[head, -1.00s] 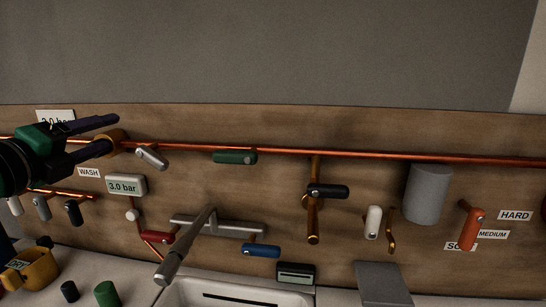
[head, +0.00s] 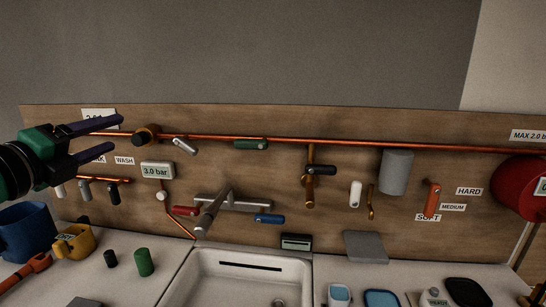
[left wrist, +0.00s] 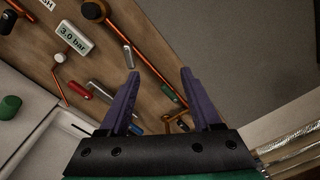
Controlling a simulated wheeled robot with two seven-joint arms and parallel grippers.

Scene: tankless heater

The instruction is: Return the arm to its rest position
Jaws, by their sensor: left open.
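My left gripper (head: 108,138) comes in from the left in the head view, in front of the upper left of the wooden panel (head: 285,220). Its two dark purple fingers are spread apart with nothing between them. In the left wrist view the fingers (left wrist: 160,82) are also apart and empty, with the panel and copper pipe behind them. My right gripper is in neither view.
A copper pipe (head: 350,145) runs across the panel, with several coloured valve handles, a 3.0 bar display (head: 157,170) and a grey cylinder (head: 396,172). Grey wall above is clear.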

